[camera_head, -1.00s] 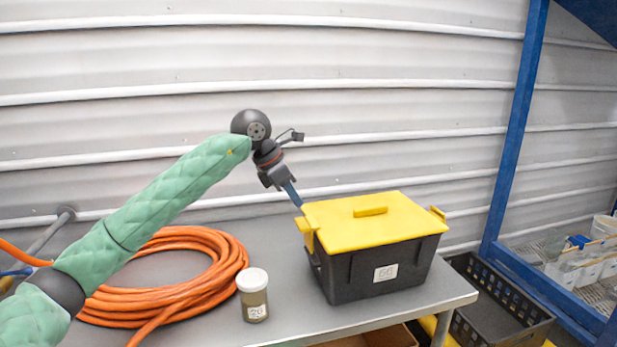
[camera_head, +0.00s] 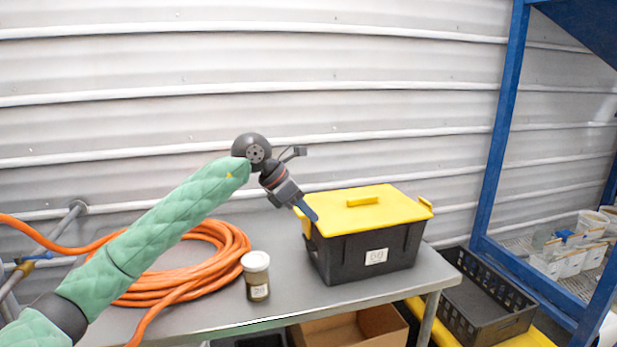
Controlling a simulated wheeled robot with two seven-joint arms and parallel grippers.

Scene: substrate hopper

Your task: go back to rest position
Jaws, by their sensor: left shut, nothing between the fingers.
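My left gripper (camera_head: 308,213) comes in from the left on its green-sleeved arm. Its blue fingers are shut and empty. The fingertips appear at the left rear corner of the black box with a yellow lid (camera_head: 372,252), in front of its lid edge in the picture; I cannot tell whether they touch. The box stands closed on the grey table (camera_head: 220,308), with a white label on its front. My right gripper is not in view.
A coiled orange hose (camera_head: 205,270) and a white-lidded jar (camera_head: 256,276) are on the table. A black crate (camera_head: 485,305) stands right of the table, beside a blue frame (camera_head: 500,130). A cardboard box (camera_head: 350,328) is below. White containers (camera_head: 570,258) stand at the far right.

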